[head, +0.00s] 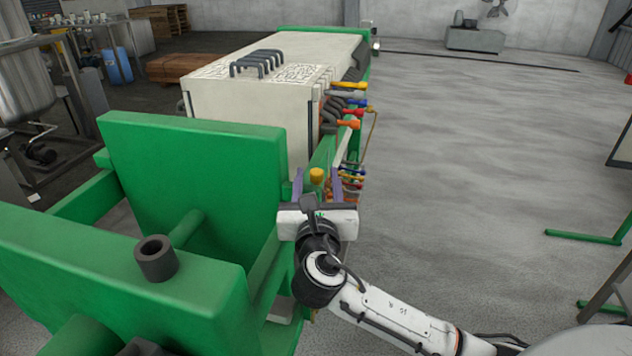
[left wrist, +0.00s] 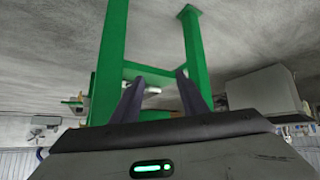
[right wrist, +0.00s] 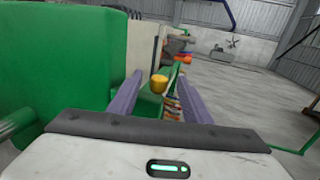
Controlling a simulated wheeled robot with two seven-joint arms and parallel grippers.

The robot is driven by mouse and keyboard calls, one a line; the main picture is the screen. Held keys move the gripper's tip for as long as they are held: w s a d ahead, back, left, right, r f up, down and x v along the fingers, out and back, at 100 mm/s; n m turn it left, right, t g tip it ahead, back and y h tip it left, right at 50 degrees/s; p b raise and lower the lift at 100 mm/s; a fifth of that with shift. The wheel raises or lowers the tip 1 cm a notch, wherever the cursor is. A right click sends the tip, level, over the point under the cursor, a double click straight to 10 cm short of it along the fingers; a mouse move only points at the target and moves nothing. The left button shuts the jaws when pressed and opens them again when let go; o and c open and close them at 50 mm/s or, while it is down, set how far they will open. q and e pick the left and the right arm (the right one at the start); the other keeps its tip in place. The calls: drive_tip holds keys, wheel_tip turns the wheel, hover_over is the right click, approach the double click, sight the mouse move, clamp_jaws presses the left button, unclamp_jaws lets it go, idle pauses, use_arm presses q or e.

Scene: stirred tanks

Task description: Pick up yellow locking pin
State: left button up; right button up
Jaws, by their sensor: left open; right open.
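The yellow locking pin (head: 317,175) shows as a small yellow knob by the green frame, at the front right corner of the pale block. In the right wrist view the yellow knob (right wrist: 159,83) sits between my two purple fingers, a little beyond them. My right gripper (head: 317,188) is open, with a finger on each side of the knob in the picture; no contact can be made out. It also shows in the right wrist view (right wrist: 158,98). My left gripper (left wrist: 155,85) is open and empty in the left wrist view, with green bars beyond it. It is not seen in the head view.
A large green frame (head: 190,160) stands left of my right gripper, with a dark round tube (head: 155,258) on it. The pale block (head: 250,100) lies behind. Several coloured valve handles (head: 350,112) line its right side. The grey floor (head: 480,150) to the right is mostly open.

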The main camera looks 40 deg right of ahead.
drive_tip(key=x, duration=0.7)
drive_tip(key=shift+f, duration=0.1)
drive_tip(key=shift+c, duration=0.6)
clamp_jaws()
